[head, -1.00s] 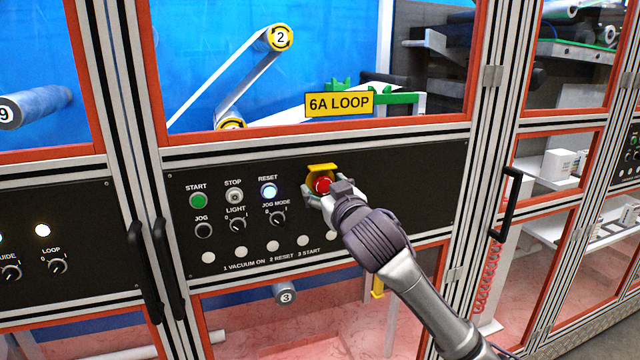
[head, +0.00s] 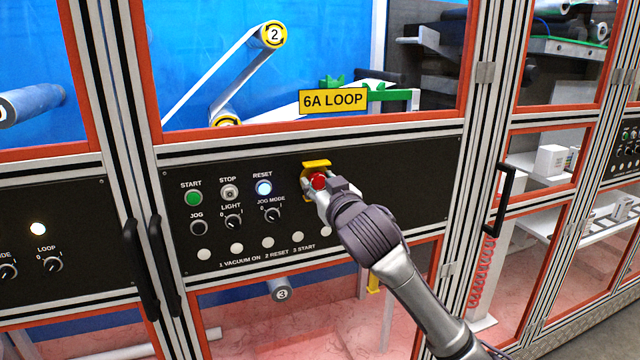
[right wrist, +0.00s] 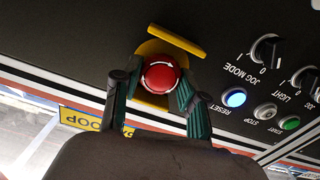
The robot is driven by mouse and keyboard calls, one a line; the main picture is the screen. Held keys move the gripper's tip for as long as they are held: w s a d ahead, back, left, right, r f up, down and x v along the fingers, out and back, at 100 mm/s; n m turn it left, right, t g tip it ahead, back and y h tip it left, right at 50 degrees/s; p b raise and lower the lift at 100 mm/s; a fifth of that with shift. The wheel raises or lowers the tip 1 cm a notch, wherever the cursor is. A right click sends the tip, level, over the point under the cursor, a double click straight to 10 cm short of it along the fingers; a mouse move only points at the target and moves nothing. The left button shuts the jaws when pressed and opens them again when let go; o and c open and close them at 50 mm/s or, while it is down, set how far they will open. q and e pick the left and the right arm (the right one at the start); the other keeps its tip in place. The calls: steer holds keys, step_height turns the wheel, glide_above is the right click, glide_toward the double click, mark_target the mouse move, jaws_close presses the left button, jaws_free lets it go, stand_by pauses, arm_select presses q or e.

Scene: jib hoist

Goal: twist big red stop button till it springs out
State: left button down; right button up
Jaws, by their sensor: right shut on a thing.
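The big red stop button (head: 318,181) sits on a yellow backing with a raised yellow guard on the black control panel. In the right wrist view the red button (right wrist: 160,76) shows a white curved arrow on its face. My right gripper (head: 316,183) is at the button, its fingers on either side of the red cap and shut on it. The right wrist view shows the green-padded fingers (right wrist: 158,90) flanking the cap. Part of the button's rim is hidden by the fingers. My left gripper is not in view.
The panel also carries a green START button (head: 193,198), a STOP button (head: 229,192), a lit RESET button (head: 264,188) and the JOG MODE knob (head: 271,214) left of the gripper. Black door handles (head: 503,199) stick out at the right and left. A 6A LOOP sign (head: 333,99) is above.

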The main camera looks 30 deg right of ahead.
steer(key=m, duration=0.3)
steer(key=shift+s+r+p, duration=0.1)
steer(key=shift+r+p, duration=0.05)
steer(key=shift+p, duration=0.25)
steer(key=shift+s+d+r+m+p, duration=0.1)
steer(key=shift+m+p, duration=0.45)
steer(key=shift+m, duration=1.05)
steer(key=o, duration=0.9)
steer(key=shift+o, duration=1.2)
steer(key=shift+w, duration=0.2)
steer(key=shift+w+f, duration=0.15)
steer(key=shift+f, duration=0.1)
steer(key=shift+s, duration=0.2)
steer(key=v, duration=1.1)
steer(key=shift+s, duration=0.35)
